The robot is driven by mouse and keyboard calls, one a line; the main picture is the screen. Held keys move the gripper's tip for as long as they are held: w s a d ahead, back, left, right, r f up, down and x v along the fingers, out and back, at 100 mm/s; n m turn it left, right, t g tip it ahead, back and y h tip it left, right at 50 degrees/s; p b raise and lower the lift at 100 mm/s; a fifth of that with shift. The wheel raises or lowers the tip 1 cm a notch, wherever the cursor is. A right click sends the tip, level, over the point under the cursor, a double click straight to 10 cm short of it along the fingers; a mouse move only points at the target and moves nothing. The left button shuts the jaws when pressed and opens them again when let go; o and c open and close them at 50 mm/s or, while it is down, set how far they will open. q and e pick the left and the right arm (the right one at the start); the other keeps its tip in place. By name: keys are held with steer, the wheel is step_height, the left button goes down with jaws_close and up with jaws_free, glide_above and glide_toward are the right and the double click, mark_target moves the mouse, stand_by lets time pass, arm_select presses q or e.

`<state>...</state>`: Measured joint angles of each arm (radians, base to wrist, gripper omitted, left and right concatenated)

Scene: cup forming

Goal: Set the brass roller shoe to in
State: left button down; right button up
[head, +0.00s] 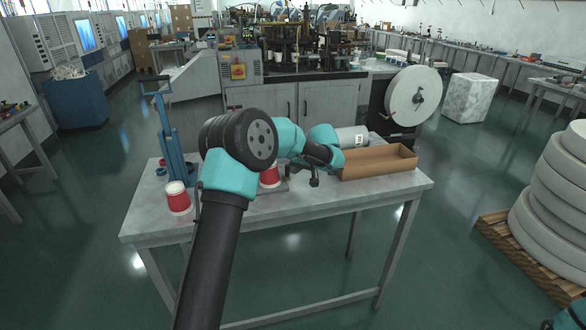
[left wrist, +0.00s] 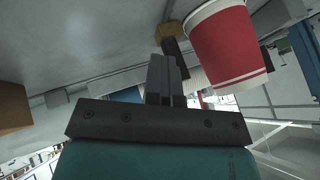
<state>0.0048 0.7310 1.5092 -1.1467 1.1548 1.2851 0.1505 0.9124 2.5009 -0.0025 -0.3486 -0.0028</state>
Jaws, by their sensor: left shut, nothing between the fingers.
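A brass-coloured piece (left wrist: 168,33), which looks like the roller shoe, shows in the left wrist view just beyond my fingertips, with a dark bar beside it. Whether it is set in or out I cannot tell. My left gripper (left wrist: 165,72) is shut and empty, its fingers pointing towards the brass piece; whether they touch it is unclear. In the head view my left arm reaches over the table and hides most of this spot. A red and white cup (left wrist: 228,42) is close to the right of the fingers. My right gripper is not in view.
The grey table (head: 300,208) carries another red and white cup (head: 178,198), a blue hand press (head: 172,130), an open cardboard box (head: 380,162) and a pale cylinder (head: 350,137).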

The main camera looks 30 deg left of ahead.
arm_select(q)
steer(key=shift+s+a, duration=0.1)
steer(key=shift+w+d, duration=0.25)
steer(key=shift+d, duration=0.15)
steer(key=d, duration=0.1)
steer(key=w+d, duration=0.1)
steer(key=d+r, duration=0.1)
steer(key=shift+w+d, duration=0.25)
steer(key=shift+w, duration=0.15)
steer(key=v, duration=0.8)
steer(key=shift+d+r, duration=0.25)
steer(key=shift+r, duration=0.05)
steer(key=shift+s, duration=0.1)
